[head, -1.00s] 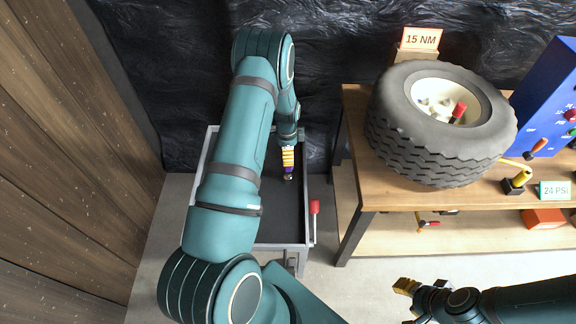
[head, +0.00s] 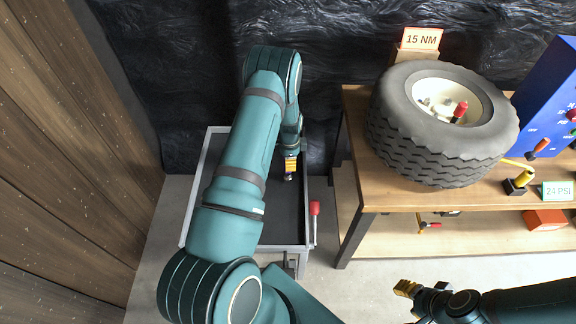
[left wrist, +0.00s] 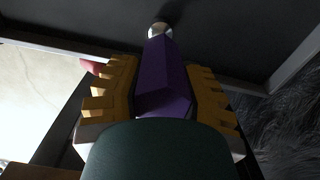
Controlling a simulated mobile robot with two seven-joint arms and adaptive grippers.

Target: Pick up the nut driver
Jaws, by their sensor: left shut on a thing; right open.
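The nut driver has a purple handle (left wrist: 165,75) and a round metal end (left wrist: 159,30). In the left wrist view the handle lies between the yellow toothed fingers of my left gripper (left wrist: 164,92), which is shut on it. In the head view my left gripper (head: 291,164) is over the grey-framed cart (head: 212,160) with its dark bed, and the nut driver's metal end (head: 288,177) shows just below the fingers. My left arm hides part of the cart. My right gripper (head: 407,288) is open and empty at the lower right, in front of the bench.
A wooden bench (head: 385,202) stands right of the cart, with a large tyre (head: 420,150), a blue panel (head: 540,120) and a "15 NM" sign (head: 421,39). A red-handled lever (head: 315,208) stands at the cart's right side. A wooden wall (head: 70,160) is at the left.

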